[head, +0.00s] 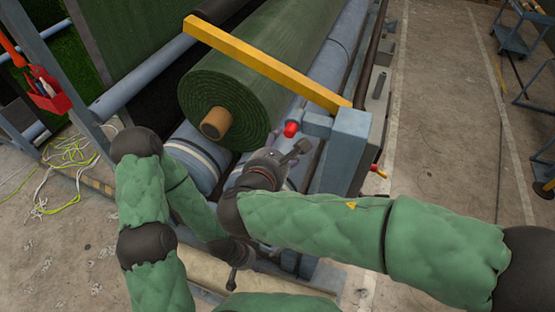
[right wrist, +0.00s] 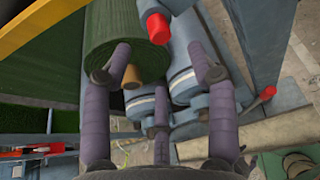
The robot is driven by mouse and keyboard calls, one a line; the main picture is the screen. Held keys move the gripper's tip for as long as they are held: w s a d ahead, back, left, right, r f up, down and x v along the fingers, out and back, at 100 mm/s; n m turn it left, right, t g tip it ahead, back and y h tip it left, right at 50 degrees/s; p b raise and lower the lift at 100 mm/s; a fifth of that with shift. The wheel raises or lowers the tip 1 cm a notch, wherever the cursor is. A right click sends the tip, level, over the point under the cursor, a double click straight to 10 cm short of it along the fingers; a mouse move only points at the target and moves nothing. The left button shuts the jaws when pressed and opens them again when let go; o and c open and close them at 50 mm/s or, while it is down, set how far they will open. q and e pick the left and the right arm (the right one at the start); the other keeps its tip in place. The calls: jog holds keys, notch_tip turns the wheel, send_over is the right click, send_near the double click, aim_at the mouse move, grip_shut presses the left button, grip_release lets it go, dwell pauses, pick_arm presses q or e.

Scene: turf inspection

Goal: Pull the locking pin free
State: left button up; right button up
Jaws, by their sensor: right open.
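A red-ended pin (head: 291,129) sticks out of the blue-grey post (head: 345,150) beside the end of the green turf roll (head: 235,90). In the right wrist view a red cylinder end (right wrist: 158,28) shows beyond my fingers, near the turf roll (right wrist: 120,35). My right gripper (head: 283,150) is just below the red end in the head view. Its fingers (right wrist: 160,75) are spread, with nothing between them. My left gripper (head: 236,278) is low, beside the frame's base; its fingers are too small and partly hidden to tell their state.
A yellow bar (head: 260,62) runs across above the roll to the post. A red tool holder (head: 48,95) hangs at left, with loose cords (head: 70,150) below. The floor at right (head: 450,120) is clear; blue carts stand beyond it.

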aim_at(289, 134)
jog(key=x, duration=0.9)
jog(key=shift+w+f, duration=0.1)
jog(key=shift+w, duration=0.05)
jog(key=c, duration=1.1)
